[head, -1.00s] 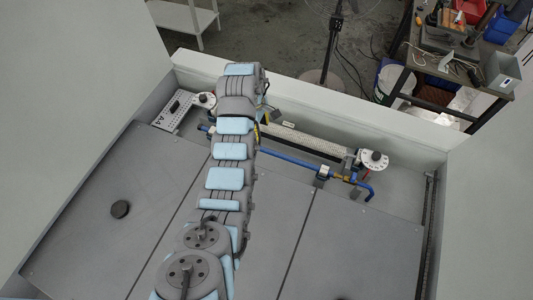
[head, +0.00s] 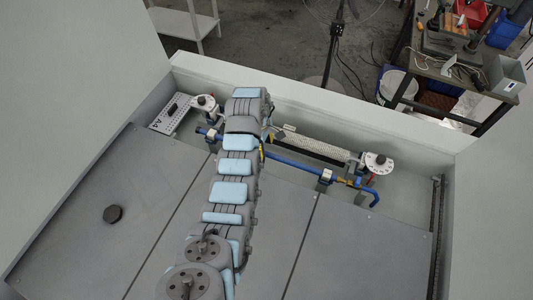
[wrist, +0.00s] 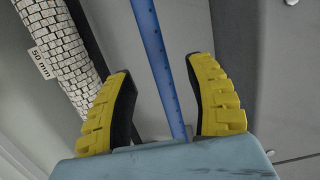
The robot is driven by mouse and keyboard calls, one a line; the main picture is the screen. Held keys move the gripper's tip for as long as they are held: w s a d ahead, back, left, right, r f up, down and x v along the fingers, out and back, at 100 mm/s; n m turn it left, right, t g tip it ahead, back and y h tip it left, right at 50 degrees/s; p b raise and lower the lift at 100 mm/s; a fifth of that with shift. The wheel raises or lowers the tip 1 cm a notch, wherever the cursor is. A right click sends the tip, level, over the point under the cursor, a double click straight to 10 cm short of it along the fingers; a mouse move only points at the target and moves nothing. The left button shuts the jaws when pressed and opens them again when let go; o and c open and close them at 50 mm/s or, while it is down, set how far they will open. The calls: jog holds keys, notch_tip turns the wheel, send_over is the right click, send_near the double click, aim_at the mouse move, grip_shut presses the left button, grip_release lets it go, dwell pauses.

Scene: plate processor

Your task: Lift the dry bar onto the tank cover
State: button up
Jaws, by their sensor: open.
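The dry bar looks to be the blue rod (head: 290,163) running across the trough beyond the grey tank cover (head: 365,235). It rests at bracket-like supports, and my arm hides its middle. In the wrist view the blue bar (wrist: 155,55), with a row of small holes, runs between the two yellow-padded fingers of my gripper (wrist: 160,105). The fingers are apart, one on each side of the bar, with visible gaps. I cannot tell how far the bar sits in depth between them. In the head view my arm mostly hides the gripper.
A white textured roller (wrist: 68,50) marked "50 mm" lies beside the bar. A dark knob (head: 113,214) sits on the left cover panel. High grey walls enclose the sides.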

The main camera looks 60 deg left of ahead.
aim_at(266, 152)
jog(key=shift+w+d+f+p, duration=0.15)
jog(key=shift+w+f+p, duration=0.1)
jog(key=shift+f, duration=0.8)
jog(key=shift+w+d+f+p, duration=0.1)
jog(key=shift+f+p, duration=0.15)
jog(key=shift+f, duration=0.8)
grip_shut()
